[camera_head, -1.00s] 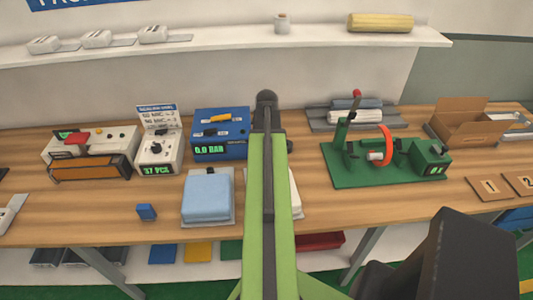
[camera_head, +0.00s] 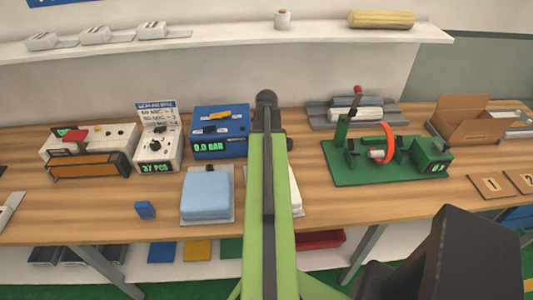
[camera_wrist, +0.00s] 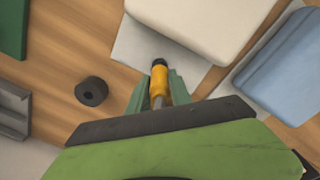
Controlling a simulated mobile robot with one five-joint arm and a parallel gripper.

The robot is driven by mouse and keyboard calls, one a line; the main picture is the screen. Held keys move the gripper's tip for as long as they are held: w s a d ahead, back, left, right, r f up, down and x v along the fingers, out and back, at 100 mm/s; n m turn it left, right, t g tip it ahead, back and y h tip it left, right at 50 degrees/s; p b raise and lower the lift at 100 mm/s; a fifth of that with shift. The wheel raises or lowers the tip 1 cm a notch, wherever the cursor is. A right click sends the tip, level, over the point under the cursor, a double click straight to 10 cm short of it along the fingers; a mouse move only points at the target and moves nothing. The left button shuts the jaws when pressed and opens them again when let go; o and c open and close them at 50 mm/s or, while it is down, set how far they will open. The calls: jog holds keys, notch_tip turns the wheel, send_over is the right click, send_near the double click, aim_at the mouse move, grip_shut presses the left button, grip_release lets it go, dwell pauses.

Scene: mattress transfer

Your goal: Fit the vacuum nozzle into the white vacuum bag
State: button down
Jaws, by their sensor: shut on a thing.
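My gripper (camera_wrist: 157,92) is shut on the vacuum nozzle (camera_wrist: 158,80), an orange-yellow piece with a black tip. In the wrist view, the black tip points toward the white vacuum bag (camera_wrist: 205,22) and overlaps the pale flat sheet beside it. A small space shows between the tip and the bag's thick part; I cannot tell the tip's height or whether it touches the sheet. In the head view my arm hides the gripper, the nozzle and most of the white bag, whose right edge (camera_head: 294,197) shows on the table.
A light blue bag (camera_head: 206,195) lies beside the white one. A blue box (camera_head: 219,145) reading 0.0 BAR stands behind it. A green fixture (camera_head: 385,163) with an orange ring is to the right. A dark round piece (camera_wrist: 91,91) sits left of my gripper.

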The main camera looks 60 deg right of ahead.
jog(key=shift+f+b, duration=0.4)
jog(key=shift+f, duration=0.1)
jog(key=c, duration=1.1)
grip_release()
jog(key=shift+r, duration=0.15)
notch_tip(320, 180, up, 17)
jog(key=p, duration=1.7)
jog(key=shift+r, duration=0.1)
